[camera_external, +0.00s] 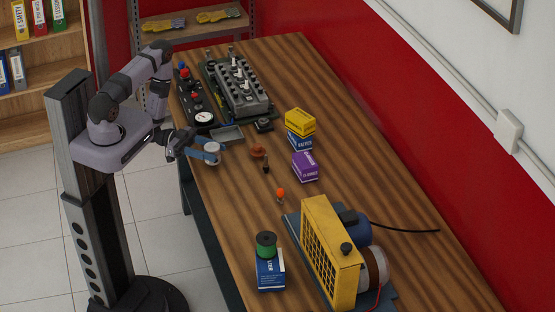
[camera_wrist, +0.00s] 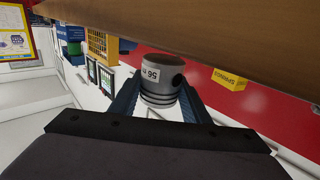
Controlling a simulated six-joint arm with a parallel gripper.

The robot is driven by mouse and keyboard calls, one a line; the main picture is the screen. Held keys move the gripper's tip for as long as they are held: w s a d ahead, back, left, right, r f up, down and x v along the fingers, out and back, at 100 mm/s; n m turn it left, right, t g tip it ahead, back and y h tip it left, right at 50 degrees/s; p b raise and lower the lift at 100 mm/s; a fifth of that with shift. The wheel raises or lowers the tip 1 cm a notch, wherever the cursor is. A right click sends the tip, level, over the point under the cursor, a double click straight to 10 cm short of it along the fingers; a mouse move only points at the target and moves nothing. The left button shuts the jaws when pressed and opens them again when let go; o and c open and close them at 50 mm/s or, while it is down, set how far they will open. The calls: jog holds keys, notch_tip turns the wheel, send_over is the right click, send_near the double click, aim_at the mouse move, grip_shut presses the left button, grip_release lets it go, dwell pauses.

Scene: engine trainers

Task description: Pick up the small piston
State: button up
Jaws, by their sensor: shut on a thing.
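A small grey piston (camera_wrist: 160,85) with dark ring grooves and a white label reading 56 shows in the wrist view. My gripper (camera_wrist: 160,92) has its two blue fingers shut on the sides of it. In the external view, my gripper (camera_external: 207,152) is at the left edge of the wooden table, with the grey piston (camera_external: 212,147) between its fingertips. I cannot tell how far the piston is above the table.
A shallow grey tray (camera_external: 227,135) lies close by on the table (camera_external: 345,165). An engine block (camera_external: 240,85) and gauge panel (camera_external: 203,117) stand behind it. Boxes (camera_external: 305,166), a brown part (camera_external: 258,150) and a yellow-framed machine (camera_external: 330,250) stand to the right.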

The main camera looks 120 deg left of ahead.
aim_at(212, 146)
notch_tip(212, 146, up, 8)
jog(key=p, duration=0.5)
jog(key=shift+p, duration=0.4)
jog(key=shift+f, duration=0.1)
